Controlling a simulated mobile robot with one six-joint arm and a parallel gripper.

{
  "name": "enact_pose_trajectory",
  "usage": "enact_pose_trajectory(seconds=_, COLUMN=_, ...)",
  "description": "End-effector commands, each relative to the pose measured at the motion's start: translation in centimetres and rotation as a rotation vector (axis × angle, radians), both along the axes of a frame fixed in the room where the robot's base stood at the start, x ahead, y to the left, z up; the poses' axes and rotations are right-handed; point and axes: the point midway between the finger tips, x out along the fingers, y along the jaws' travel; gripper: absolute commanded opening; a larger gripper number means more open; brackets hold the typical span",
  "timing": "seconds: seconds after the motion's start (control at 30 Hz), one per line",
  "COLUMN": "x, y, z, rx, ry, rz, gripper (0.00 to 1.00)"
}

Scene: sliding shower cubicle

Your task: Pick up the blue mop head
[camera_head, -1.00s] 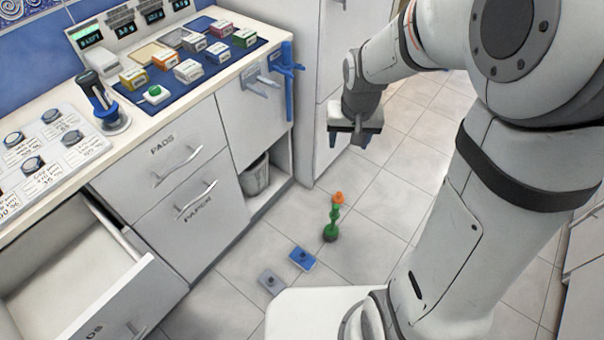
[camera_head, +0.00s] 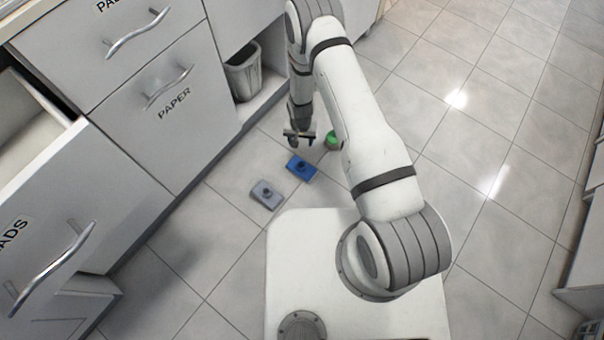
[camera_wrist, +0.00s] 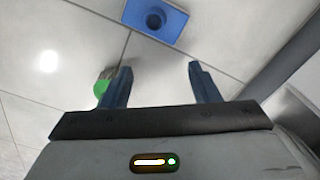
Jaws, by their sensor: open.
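The blue mop head (camera_head: 301,167) lies flat on the tiled floor in the head view, just beyond the front left of my white base. It is a blue block with a dark round socket on top. In the wrist view the blue mop head (camera_wrist: 156,19) is at the top, beyond the fingertips. My gripper (camera_head: 298,137) hangs a little behind it in the head view, apart from it. In the wrist view my gripper (camera_wrist: 159,72) has its two fingers spread with nothing between them.
A grey mop head (camera_head: 266,194) lies to the left of the blue one. A green item (camera_head: 333,140) stands on the floor close to my arm. A grey bin (camera_head: 243,73) sits in the cabinet's niche. An open drawer (camera_head: 35,160) juts out at left.

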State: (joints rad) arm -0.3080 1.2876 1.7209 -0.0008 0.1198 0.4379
Motion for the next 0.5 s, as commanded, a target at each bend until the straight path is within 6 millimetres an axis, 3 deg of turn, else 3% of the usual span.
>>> enact_pose_trajectory(seconds=0.03, x=-0.8, y=0.1, z=-2.8, rx=-0.002, ry=0.007, rz=-0.002, gripper=0.55)
enact_pose_trajectory(seconds=0.1, x=-1.4, y=0.2, z=-4.7, rx=-0.003, ry=0.009, rz=-0.004, gripper=0.55)
enact_pose_trajectory(seconds=0.5, x=-2.1, y=0.2, z=-9.6, rx=-0.003, ry=0.013, rz=-0.007, gripper=0.55)
